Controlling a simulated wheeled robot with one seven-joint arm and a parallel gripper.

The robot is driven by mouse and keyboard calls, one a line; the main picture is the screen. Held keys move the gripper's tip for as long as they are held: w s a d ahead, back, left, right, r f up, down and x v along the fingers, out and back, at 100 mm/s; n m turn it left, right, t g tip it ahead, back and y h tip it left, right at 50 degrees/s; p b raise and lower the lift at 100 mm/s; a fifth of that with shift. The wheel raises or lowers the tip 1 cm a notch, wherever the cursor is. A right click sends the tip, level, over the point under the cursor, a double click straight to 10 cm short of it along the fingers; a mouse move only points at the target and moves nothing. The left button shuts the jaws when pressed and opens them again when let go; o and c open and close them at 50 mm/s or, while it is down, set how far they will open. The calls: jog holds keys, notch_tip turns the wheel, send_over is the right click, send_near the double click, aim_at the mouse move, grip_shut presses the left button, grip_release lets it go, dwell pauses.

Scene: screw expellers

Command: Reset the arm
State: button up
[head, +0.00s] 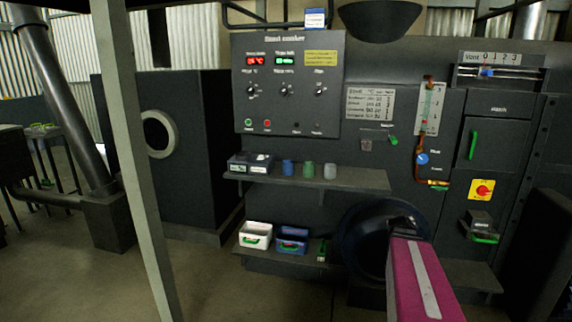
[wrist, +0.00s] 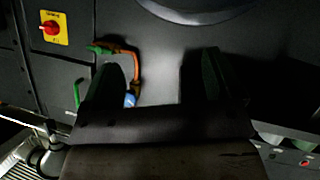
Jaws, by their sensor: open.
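My gripper (wrist: 157,75) shows in the wrist view with its two dark fingers spread wide apart. Nothing is held between them; a dark panel with a bright patch of light lies beyond. In the head view my arm (head: 422,280) reaches forward at the lower right as a magenta link with a pale stripe. The gripper itself cannot be made out there.
The seed cooker panel (head: 290,140) stands ahead. An upper shelf (head: 350,180) holds small cups; a lower shelf (head: 285,259) holds bins. A copper pipe with a blue knob (head: 422,159) and a red-yellow switch (head: 482,189) are on the right. A pale post (head: 140,170) stands left.

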jog(key=s+a+f+g+y, duration=0.2)
jog(key=s+a+f+g, duration=0.2)
jog(key=a, duration=0.5)
jog(key=s+a+f+g+y, duration=0.2)
jog(key=s+a+f+g, duration=0.1)
jog(key=s+a, duration=0.4)
jog(key=s+a+f+g+y, duration=0.2)
jog(key=s+a+f+g, duration=0.2)
jog(key=a, duration=0.7)
notch_tip(320, 180, down, 2)
jog(key=shift+s+a+n+g, duration=0.3)
jog(key=shift+s+n, duration=0.1)
jog(key=shift+s, duration=0.75)
